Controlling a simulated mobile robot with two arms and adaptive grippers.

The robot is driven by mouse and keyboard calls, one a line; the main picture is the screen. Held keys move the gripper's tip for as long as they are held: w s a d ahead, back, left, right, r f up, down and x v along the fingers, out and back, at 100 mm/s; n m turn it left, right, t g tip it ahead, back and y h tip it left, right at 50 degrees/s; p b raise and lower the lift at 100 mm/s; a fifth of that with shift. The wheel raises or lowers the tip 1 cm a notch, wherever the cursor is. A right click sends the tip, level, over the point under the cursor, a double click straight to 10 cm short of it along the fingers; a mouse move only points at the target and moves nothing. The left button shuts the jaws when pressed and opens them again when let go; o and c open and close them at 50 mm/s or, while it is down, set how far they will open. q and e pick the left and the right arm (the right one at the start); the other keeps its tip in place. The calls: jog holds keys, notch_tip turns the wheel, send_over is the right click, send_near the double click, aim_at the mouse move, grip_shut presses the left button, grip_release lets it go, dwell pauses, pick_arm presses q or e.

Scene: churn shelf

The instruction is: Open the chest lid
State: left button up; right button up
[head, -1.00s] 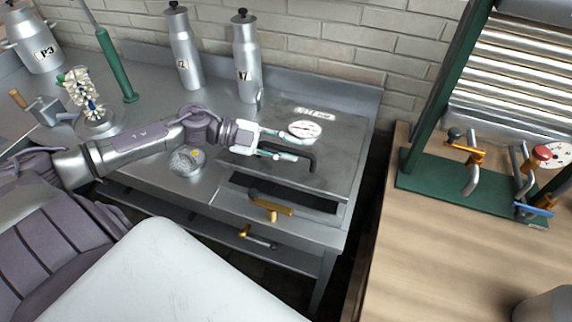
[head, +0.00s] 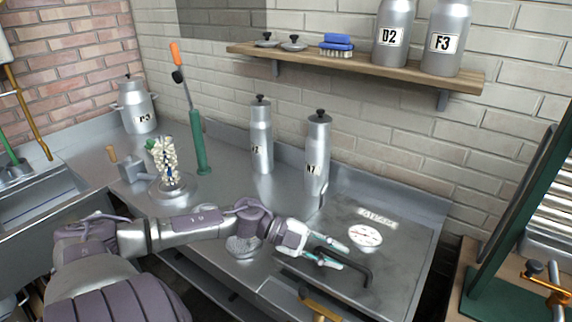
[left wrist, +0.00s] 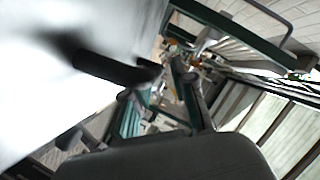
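The chest lid (head: 392,262) is a flat grey metal panel at the right end of the steel counter, with a nameplate and a round white dial on it. It lies flat. My right gripper is not in view.
A brass-coloured latch (head: 320,306) is at the counter front. Two metal bottles (head: 317,165) stand behind my left arm. A shelf (head: 300,58) hangs above. A green frame (head: 510,220) stands right.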

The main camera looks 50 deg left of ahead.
aim_at(277, 254)
pick_arm(q)
jog(key=shift+p+v, duration=3.35)
jog(key=shift+v, duration=0.85)
jog(key=shift+p+v, duration=0.8)
jog(key=shift+v, duration=0.35)
jog(key=shift+p+v, duration=0.65)
jog(key=shift+v, duration=0.75)
jog(key=shift+p, duration=0.3)
jog(key=shift+a, duration=0.1)
